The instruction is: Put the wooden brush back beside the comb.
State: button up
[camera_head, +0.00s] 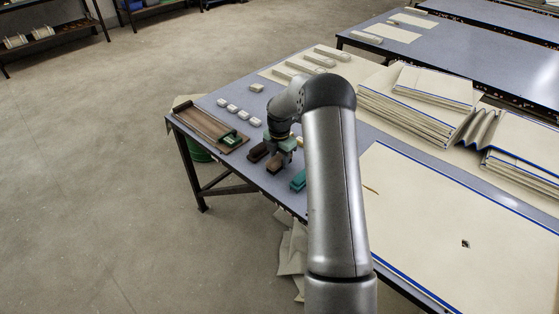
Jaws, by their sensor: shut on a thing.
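My gripper (279,150) points down over the left part of the blue-grey table (247,178), partly hidden by my own arm. It is shut on the wooden brush (275,166), a small brown block low between or just under the fingers. I cannot tell whether the brush touches the table. A darker brown block (257,152) lies just left of the gripper. I cannot make out for certain which thing is the comb.
A long brown tray (205,122) with a green item (231,140) at its end lies at the table's left edge. Several small pale blocks (232,109) stand behind. Folded cream cloths (420,100) and a spread cloth (450,220) fill the right.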

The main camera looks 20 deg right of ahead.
jog(key=shift+f, duration=0.55)
jog(key=shift+f, duration=0.2)
jog(key=o, duration=1)
jog(key=shift+c, duration=0.2)
jog(key=shift+r, duration=0.1)
